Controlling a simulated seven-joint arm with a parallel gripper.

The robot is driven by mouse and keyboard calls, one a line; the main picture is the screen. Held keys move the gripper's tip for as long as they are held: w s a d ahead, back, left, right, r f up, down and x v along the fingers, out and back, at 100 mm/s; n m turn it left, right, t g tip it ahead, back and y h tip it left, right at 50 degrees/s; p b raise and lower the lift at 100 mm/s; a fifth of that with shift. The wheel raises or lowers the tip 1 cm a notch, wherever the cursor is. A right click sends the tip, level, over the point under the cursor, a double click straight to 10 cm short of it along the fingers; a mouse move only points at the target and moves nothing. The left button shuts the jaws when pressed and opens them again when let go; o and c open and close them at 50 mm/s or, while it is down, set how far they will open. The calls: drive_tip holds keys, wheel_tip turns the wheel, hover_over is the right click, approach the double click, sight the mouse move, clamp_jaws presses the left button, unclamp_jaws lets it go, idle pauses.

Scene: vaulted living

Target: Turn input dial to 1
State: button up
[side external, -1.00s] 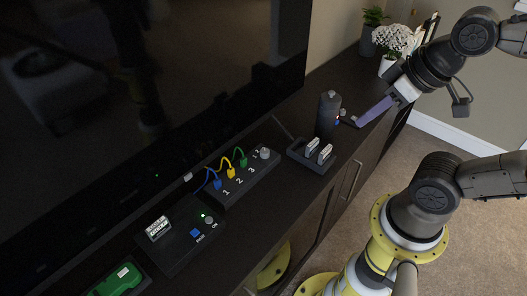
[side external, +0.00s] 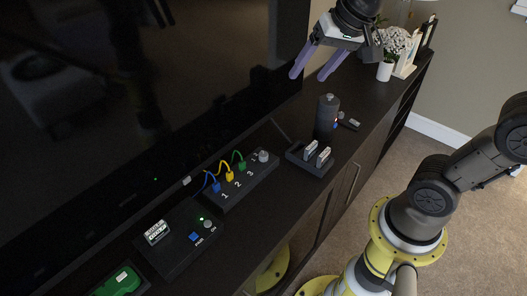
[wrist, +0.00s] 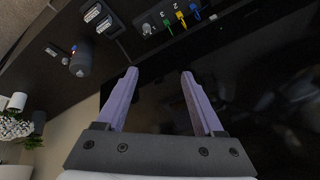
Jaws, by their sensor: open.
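The input switch box (side external: 248,188) is a dark block on the cabinet top, with numbers 1, 2, 3 and blue, yellow and green cables. Its grey round dial (side external: 263,156) sits at the box's far right end. In the wrist view the dial (wrist: 147,29) shows at the top, left of the cables; its pointer setting is too small to read. My gripper (side external: 308,77) has purple fingers spread apart and empty. It is in the air above and beyond the dial, near the TV's right edge. The gripper (wrist: 158,72) also shows in the wrist view.
A dark cylinder (side external: 327,115) and a tray with two white-labelled blocks (side external: 304,164) stand right of the box. A power box (side external: 180,241) and green device (side external: 121,281) lie left. The TV (side external: 130,90) stands behind. White flowers (side external: 391,43) stand at the back.

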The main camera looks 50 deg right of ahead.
drive_tip(key=w+d+f+m+g, duration=0.1)
drive_tip(key=w+f, duration=0.1)
drive_tip(key=w, duration=0.3)
drive_tip(key=w+d+f+m, duration=0.1)
drive_tip(key=w+f, duration=0.2)
drive_tip(key=w, duration=0.1)
drive_tip(key=m+g, duration=0.2)
drive_tip(key=g, duration=0.2)
hover_over(263, 154)
wheel_tip(263, 154, down, 18)
wheel_tip(263, 154, down, 14)
drive_tip(key=shift+s, duration=0.1)
clamp_jaws()
